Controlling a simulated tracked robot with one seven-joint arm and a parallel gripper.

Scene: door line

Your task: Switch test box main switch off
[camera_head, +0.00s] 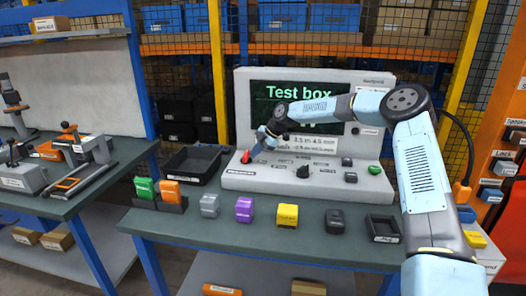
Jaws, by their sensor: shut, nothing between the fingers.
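The test box (240,178) is a light grey console on the workbench. Its dark upright screen (262,118) reads "Test box" in green. A red switch (245,157) sits at the left end of its sloping panel; I cannot tell its on or off position. A black knob (303,171) and a green button (374,169) are further right on the panel. My arm reaches in from the right, across the screen. My gripper (256,151) is shut and empty, pointing down-left beside the red switch. I cannot tell whether it touches the switch.
A black tray (192,165) stands left of the box. Green, orange, grey, purple, yellow and black blocks line the bench front (270,238), with a small black tray (383,229) at right. A left bench (85,178) holds fixtures. Wire mesh and shelving stand behind.

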